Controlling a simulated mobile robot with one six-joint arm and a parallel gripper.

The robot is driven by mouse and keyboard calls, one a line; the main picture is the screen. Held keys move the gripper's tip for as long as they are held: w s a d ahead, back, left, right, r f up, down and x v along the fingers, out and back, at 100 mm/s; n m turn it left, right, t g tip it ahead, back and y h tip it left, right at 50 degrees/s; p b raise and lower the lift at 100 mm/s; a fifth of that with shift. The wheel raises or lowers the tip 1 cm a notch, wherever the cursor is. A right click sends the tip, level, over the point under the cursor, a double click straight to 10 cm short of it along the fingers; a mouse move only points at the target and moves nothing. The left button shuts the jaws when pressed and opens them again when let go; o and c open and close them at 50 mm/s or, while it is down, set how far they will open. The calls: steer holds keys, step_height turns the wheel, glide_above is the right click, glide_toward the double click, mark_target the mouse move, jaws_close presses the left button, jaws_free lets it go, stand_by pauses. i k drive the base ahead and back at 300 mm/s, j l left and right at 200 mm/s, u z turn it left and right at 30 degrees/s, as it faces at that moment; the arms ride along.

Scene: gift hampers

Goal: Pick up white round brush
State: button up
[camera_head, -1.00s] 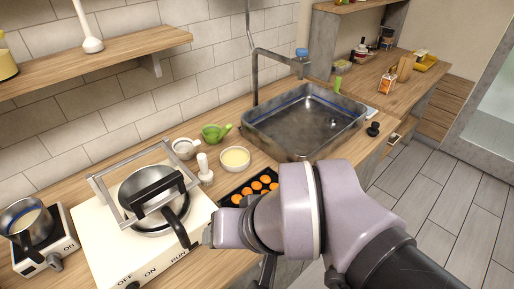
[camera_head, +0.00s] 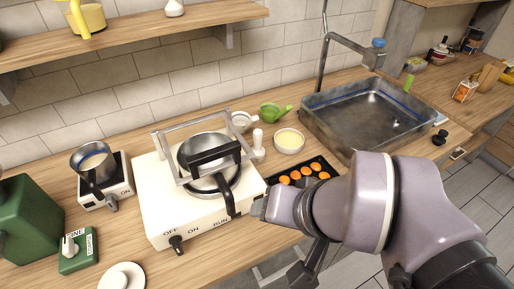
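The name "white round brush" fits more than one thing here. A small white upright piece (camera_head: 258,146) with a rounded top stands between the stove and a bowl. A white disc with a raised knob (camera_head: 122,277) lies at the front left, cut off by the bottom edge. A white piece on the shelf (camera_head: 174,8) shows only its base. I cannot tell which is the brush. My lilac arm reaches in from the right, over the counter's front edge. A dark part below it (camera_head: 303,274) looks like my gripper; its fingers are not clear.
A white stove (camera_head: 165,222) carries a pan (camera_head: 207,162) under a metal frame (camera_head: 158,145). A small burner with a pot (camera_head: 93,162) and a green machine (camera_head: 28,218) stand left. A dark tray (camera_head: 322,161) of orange rounds lies near my arm. The sink (camera_head: 340,140) is behind right.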

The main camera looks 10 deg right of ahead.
mark_target(259, 151)
steer(key=i+l+u, duration=0.15)
steer(key=l, duration=0.25)
steer(key=i+l+u, duration=0.2)
steer(key=l, duration=0.25)
steer(key=l+u, duration=0.15)
steer(key=l, duration=0.25)
